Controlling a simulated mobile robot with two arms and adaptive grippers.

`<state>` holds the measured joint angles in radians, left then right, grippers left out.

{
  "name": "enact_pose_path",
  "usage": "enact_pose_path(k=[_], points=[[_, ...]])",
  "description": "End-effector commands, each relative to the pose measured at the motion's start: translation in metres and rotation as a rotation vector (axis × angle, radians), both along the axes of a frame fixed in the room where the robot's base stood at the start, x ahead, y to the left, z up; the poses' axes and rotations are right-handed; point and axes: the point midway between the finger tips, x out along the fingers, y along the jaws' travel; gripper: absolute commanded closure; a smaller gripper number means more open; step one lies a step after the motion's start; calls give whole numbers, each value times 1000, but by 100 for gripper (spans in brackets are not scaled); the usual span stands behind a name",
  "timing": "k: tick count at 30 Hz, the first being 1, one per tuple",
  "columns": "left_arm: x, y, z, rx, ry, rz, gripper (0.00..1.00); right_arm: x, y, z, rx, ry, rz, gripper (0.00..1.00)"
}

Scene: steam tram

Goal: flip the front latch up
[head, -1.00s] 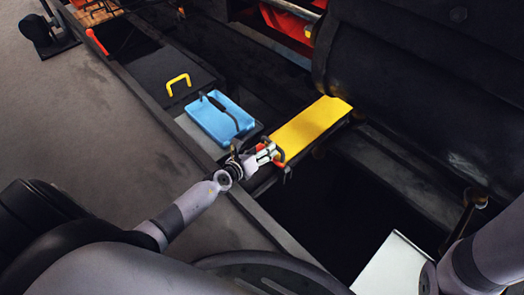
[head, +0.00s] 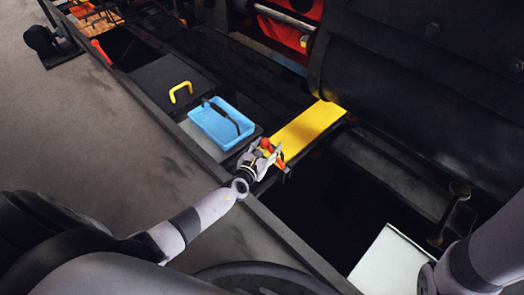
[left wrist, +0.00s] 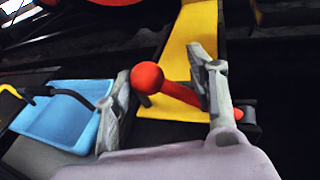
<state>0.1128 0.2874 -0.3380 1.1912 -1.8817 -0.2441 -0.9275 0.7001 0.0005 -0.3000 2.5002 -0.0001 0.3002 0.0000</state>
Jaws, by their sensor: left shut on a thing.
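The front latch (head: 266,145) is a red lever with a ball end at the near end of a yellow plate (head: 305,127). My left gripper (head: 264,157) is at the latch, shut on its red handle. In the left wrist view, the latch ball (left wrist: 147,78) shows between the fingers of my left gripper (left wrist: 160,95), and the handle slants down right behind the right finger to a pivot at the plate's edge. The exact finger contact is partly hidden. My right arm shows at the right edge of the head view, but its gripper is out of view.
A blue tray (head: 207,126) with a dark curved thing over it lies left of the latch. A black lid with a yellow handle (head: 181,92) is beyond it. A dark open well (head: 315,205) and a pale panel (head: 390,262) are to the right. A large black cylinder (head: 420,75) stands behind.

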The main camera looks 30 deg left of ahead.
Motion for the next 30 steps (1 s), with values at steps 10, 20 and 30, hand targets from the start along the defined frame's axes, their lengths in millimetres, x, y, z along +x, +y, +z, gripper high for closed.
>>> enact_pose_path(k=[10, 20, 30], points=[[-6, -27, 15, 318, -93, -12, 99, 0, 0, 7, 0, -1, 0, 60], [-15, -54, 25, 614, -197, -12, 99, 0, 0, 3, 0, 0, 0, 60], [-24, -81, 28, 903, -297, -10, 99, 0, 0, -10, 0, 0, 0, 60]])
